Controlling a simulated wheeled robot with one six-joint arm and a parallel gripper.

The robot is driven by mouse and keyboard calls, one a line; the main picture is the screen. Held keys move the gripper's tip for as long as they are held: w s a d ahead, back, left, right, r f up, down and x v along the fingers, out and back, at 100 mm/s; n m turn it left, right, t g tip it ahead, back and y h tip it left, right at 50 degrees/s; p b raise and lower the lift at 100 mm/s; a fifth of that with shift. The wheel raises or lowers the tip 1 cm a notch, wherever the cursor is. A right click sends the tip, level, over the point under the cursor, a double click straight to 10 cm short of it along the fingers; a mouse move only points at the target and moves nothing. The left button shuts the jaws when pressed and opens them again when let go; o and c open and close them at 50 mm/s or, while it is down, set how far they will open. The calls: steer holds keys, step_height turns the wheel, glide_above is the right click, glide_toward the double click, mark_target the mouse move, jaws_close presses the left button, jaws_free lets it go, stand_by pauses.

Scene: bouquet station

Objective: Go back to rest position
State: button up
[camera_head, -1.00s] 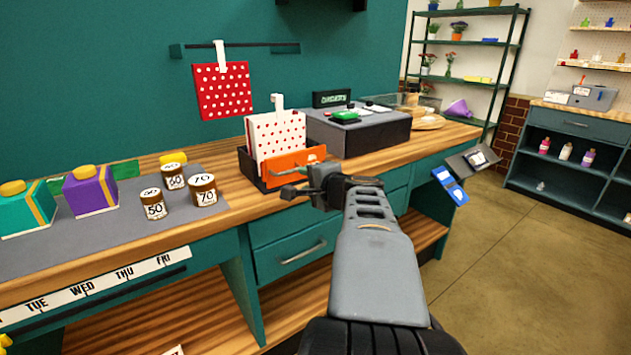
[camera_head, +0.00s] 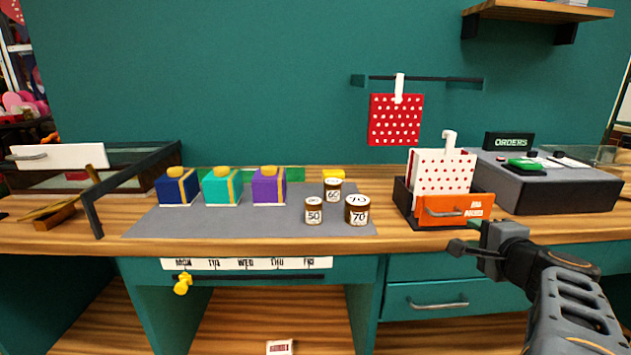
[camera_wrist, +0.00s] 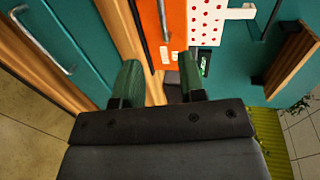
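My gripper (camera_head: 470,238) is at the right of the head view, in front of the counter and just below the orange-fronted bin. In the wrist view its two green fingers (camera_wrist: 160,85) stand apart with nothing held between them. Past the fingers, the wrist view shows the orange bin front (camera_wrist: 165,25) and a white card with red dots (camera_wrist: 208,22).
The wooden counter (camera_head: 400,240) runs across the view. A grey mat (camera_head: 200,222) bears blue, teal and purple boxes and several numbered jars. The dark bin (camera_head: 455,208) holds dotted cards. A grey orders box (camera_head: 545,185) stands at right. A drawer handle (camera_head: 437,304) juts below.

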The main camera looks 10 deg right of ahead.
steer(key=a+n+g+y+p, duration=0.55)
steer(key=a+n+p, duration=0.4)
steer(key=a, duration=0.65)
steer(key=s+a+r+n+g+h+p, duration=0.1)
steer(key=s+a+n+g+h+p, duration=0.2)
steer(key=s+a+n+g+p, duration=0.3)
steer(key=s+a+n+p, duration=0.1)
steer(key=s+n+p, duration=0.1)
steer(key=n+p, duration=0.1)
steer(key=shift+a+n+h, duration=0.35)
steer(key=shift+a+n, duration=0.05)
steer(key=shift+n, duration=0.05)
